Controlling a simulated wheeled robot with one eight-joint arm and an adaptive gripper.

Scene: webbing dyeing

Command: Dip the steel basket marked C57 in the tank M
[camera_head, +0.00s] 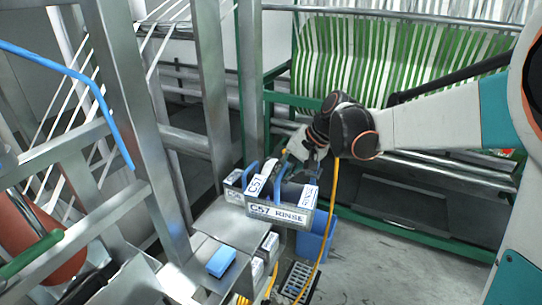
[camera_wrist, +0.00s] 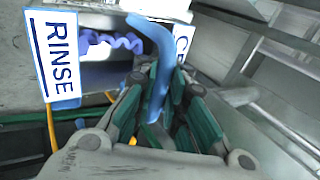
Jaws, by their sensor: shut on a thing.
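The steel basket (camera_head: 312,196) carries a white label reading "C57 RINSE" on its front. It is at the end of the steel bench, and I cannot tell whether it rests there or hangs. My gripper (camera_head: 290,155) is above it, fingers down by its blue handle. In the wrist view, my gripper (camera_wrist: 158,105) is shut around the upright blue handle (camera_wrist: 150,35). The "RINSE" label (camera_wrist: 62,55) is left of the handle, and wavy blue-violet material (camera_wrist: 112,41) shows behind it. No tank marked M can be read.
A blue block (camera_head: 221,261) lies on the steel bench (camera_head: 192,278). A blue bin (camera_head: 313,243) stands below the basket, near a floor grate (camera_head: 297,279) and a yellow hose (camera_head: 327,225). Steel posts (camera_head: 215,90) rise at left. Green-and-white webbing (camera_head: 390,60) hangs behind. Floor at right is clear.

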